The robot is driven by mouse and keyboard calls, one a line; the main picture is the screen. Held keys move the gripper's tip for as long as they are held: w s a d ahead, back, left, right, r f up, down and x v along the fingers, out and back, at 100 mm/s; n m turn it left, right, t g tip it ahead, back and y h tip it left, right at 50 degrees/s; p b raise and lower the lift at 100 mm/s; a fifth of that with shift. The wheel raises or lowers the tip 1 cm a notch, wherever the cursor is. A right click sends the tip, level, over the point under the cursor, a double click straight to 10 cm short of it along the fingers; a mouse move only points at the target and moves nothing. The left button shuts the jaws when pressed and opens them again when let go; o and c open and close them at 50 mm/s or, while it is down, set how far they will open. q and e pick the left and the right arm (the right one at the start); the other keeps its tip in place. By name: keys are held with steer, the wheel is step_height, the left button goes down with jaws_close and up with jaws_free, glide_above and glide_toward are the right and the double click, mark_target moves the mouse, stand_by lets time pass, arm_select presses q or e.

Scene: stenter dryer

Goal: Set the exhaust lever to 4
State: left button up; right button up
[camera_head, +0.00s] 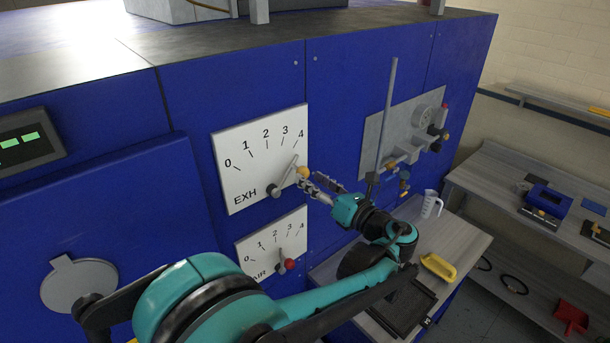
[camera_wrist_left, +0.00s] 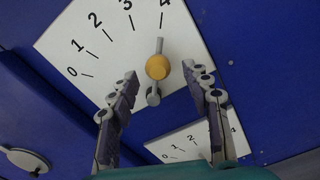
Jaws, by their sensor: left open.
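The exhaust dial plate (camera_head: 236,177), white, marked EXH and 0 to 4, is on the blue machine front; it also shows in the wrist view (camera_wrist_left: 75,45). Its grey lever (camera_head: 286,176) ends close to the mark at 4, and in the wrist view the lever (camera_wrist_left: 159,46) points up toward the 4. Its yellow knob (camera_head: 303,172) stands out from the plate. My left gripper (camera_head: 317,182) is open in front of the knob. In the wrist view the knob (camera_wrist_left: 158,67) lies between the lines of the two fingers, apart from both. My right gripper is out of view.
Below is the AIR dial (camera_head: 262,246) with a red knob (camera_head: 291,264). A display (camera_head: 28,140) is at left.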

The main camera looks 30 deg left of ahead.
arm_select(q)
steer(key=v, duration=0.8)
steer(key=s+a+f+n+h+b, duration=0.2)
steer(key=s+f+n+h+b, duration=0.15)
steer(key=f, duration=0.45)
steer(key=s+a+f+n+g+h+b, duration=0.1)
steer(key=s+a+f+n+h+b, duration=0.1)
steer(key=f+n+b, duration=0.45)
steer(key=s+a+f+n+h+b, duration=0.1)
steer(key=s+a+f+h+b, duration=0.15)
steer(key=f, duration=0.75)
steer(key=s+d+f+n+h+b, duration=0.4)
steer(key=f+n+b, duration=0.1)
steer(key=f+n, duration=0.2)
steer(key=s+d+f+n+t+h+b, duration=0.1)
steer(key=s+d+f+n+h+b, duration=0.3)
steer(key=f+n, duration=0.4)
steer(key=shift+s+d+f+n+h+b, duration=0.15)
steer(key=shift+s+d+n+h+b, duration=0.15)
steer(key=shift+d+b, duration=0.25)
